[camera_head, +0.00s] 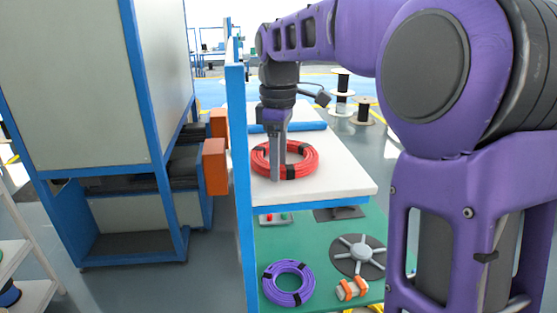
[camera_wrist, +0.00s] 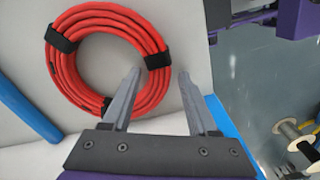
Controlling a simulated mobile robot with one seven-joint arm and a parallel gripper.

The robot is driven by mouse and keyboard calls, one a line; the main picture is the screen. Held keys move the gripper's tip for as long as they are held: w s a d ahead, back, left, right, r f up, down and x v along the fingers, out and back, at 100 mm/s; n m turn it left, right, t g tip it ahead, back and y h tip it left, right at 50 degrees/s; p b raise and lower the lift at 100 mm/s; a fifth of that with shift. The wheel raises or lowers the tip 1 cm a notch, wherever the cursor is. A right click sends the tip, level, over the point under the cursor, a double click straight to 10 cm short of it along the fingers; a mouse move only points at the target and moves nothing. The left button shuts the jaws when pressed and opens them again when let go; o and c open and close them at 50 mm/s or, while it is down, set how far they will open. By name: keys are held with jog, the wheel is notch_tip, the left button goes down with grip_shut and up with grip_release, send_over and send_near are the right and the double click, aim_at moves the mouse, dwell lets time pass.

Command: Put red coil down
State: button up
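The red coil (camera_head: 302,166) lies flat on a white shelf (camera_head: 345,181) in the head view. It is a ring of red cable with black bands. In the wrist view the red coil (camera_wrist: 67,72) fills the upper left. My gripper (camera_head: 277,178) points down at the coil in the head view and hides part of it. In the wrist view the fingers of my gripper (camera_wrist: 160,73) are apart, with the coil's right side and a black band near the tips. The left finger overlaps the ring in the picture; I cannot tell whether it touches. Nothing is clamped between the fingers.
A blue bar (camera_head: 288,127) lies behind the coil on the shelf. Below is a green surface (camera_head: 325,233) with a purple coil (camera_head: 288,284), a grey spoked disc (camera_head: 358,255) and an orange-ended part (camera_head: 352,289). A blue post (camera_head: 240,190) stands at the shelf's left.

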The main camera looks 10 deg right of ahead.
notch_tip(320, 180, up, 12)
jog(key=shift+r, duration=0.2)
dwell(0.6)
